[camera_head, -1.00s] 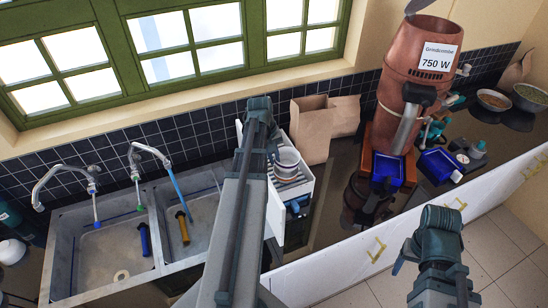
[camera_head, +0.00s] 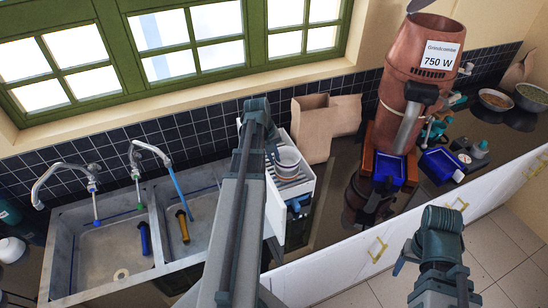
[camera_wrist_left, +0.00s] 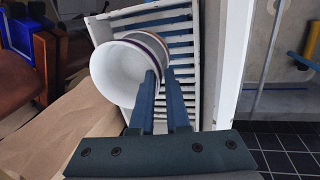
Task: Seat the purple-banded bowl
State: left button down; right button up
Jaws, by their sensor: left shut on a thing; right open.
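The purple-banded bowl (camera_wrist_left: 122,75) is white with a thin dark purple band near its rim. My left gripper (camera_wrist_left: 160,78) is shut on its rim in the left wrist view. The bowl is tilted in front of a white slatted rack (camera_wrist_left: 205,60). Other bowl rims show close behind it, and I cannot tell whether they touch it. In the head view white bowls (camera_head: 287,158) show at the rack (camera_head: 306,172), beside my left gripper (camera_head: 272,146), partly hidden by my arm. My right gripper (camera_head: 402,262) is open and empty, low at the right, away from the rack.
A double sink (camera_head: 105,260) lies left of the rack. Brown paper bags (camera_head: 312,128) stand just behind it. A copper grinder (camera_head: 412,85) and blue containers (camera_head: 440,163) stand on the dark counter to the right. Two filled bowls (camera_head: 530,97) are at the far right.

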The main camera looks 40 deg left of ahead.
pick_arm(q)
jog(key=shift+s+b+x, duration=0.15)
jog(key=shift+b+x, duration=0.65)
jog(key=shift+s+b+x, duration=0.15)
jog(key=shift+b+x, duration=0.6)
jog(key=shift+x, duration=0.05)
jog(key=shift+a, duration=0.2)
jog(key=shift+r+p, duration=0.2)
jog(key=shift+p, duration=0.1)
jog(key=shift+p+v, duration=0.85)
jog(key=shift+w+d+f, duration=0.1)
jog(key=shift+w+d, duration=0.05)
jog(key=shift+b+x, duration=0.85)
jog(key=shift+b, duration=0.15)
jog(key=shift+p+v, duration=0.95)
jog(key=shift+p, duration=0.1)
jog(key=shift+f, duration=0.1)
